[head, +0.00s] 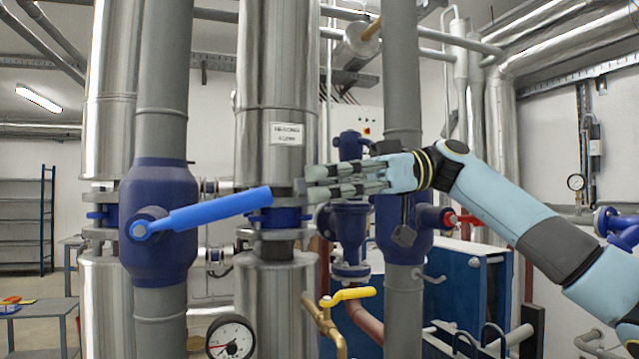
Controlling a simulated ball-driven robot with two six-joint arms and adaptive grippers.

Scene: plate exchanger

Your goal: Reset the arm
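My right arm comes in from the right, light blue with dark joints. Its gripper (312,185) points left at mid-height, in front of the pipes, with its fingertips near the right end of a blue lever handle (215,211). The fingers look spread a little apart with nothing between them. The lever sits on a dark blue valve body (158,262) on the grey left pipe and slopes slightly up to the right. My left gripper is not in view.
A yellow lever (347,296) and a pressure gauge (230,338) are low in the middle. A red-handled valve (448,218) is below my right wrist. Large metal pipes (276,90) stand close behind the gripper. A low table (40,310) stands at the far left.

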